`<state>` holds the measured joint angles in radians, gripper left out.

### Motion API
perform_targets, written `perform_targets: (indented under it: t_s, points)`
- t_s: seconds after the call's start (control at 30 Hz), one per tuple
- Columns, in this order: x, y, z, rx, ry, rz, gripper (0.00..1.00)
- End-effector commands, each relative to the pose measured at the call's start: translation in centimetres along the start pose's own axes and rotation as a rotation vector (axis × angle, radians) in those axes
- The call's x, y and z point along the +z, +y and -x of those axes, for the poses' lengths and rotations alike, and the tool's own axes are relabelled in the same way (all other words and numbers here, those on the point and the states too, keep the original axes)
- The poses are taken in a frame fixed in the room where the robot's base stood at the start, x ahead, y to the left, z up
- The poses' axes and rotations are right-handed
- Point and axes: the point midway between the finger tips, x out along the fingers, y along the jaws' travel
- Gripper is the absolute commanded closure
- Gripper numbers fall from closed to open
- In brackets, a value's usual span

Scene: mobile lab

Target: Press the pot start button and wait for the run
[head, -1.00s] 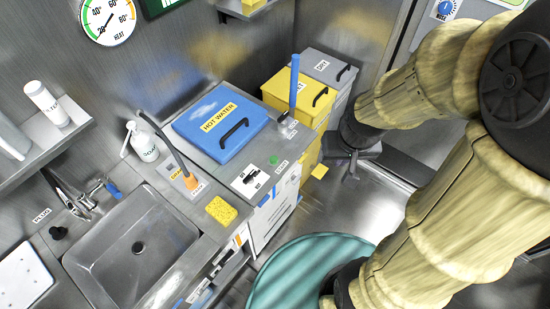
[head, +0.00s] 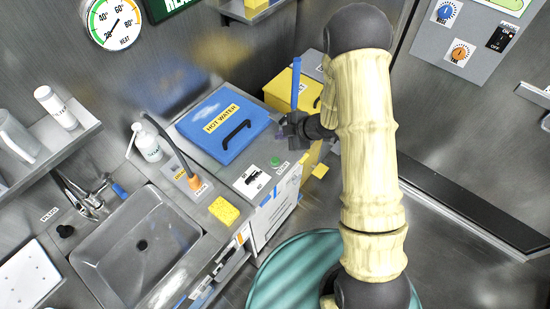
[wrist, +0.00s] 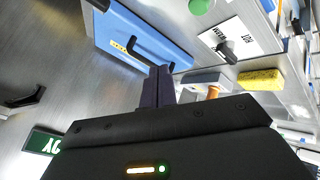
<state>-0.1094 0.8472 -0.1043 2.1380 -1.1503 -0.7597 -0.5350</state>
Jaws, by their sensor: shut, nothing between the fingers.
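The pot is set in the steel counter under a blue HOT WATER lid (head: 225,132) with a black handle. The lid is closed and also shows in the wrist view (wrist: 120,22). The green start button (head: 276,161) sits on the counter to the right of the lid, by a START label. It also shows at the top of the wrist view (wrist: 200,5). My gripper (head: 285,128) is over the counter's right end, beyond the button in the head view and apart from it. In the wrist view, its fingers (wrist: 158,85) are together and empty.
A blue upright rod (head: 296,85) stands close to my gripper. A black switch on a white plate (head: 250,180), a yellow sponge (head: 224,210) and an orange-based hose (head: 195,183) lie nearer the sink (head: 140,245). A yellow bin (head: 285,90) stands behind.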

Motion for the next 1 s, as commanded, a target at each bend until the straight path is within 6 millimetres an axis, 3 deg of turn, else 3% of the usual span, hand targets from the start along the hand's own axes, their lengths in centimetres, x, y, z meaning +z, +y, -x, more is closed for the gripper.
perform_targets:
  t_s: [0.1,0.53,1.0]
  points:
    - [-0.5,-1.0,-1.0,-0.026,0.063,0.057,1.00]
    - [-0.5,-1.2,-1.4,-0.028,0.072,0.066,1.00]
    - [2.0,-3.8,-5.0,-0.029,0.072,0.065,1.00]
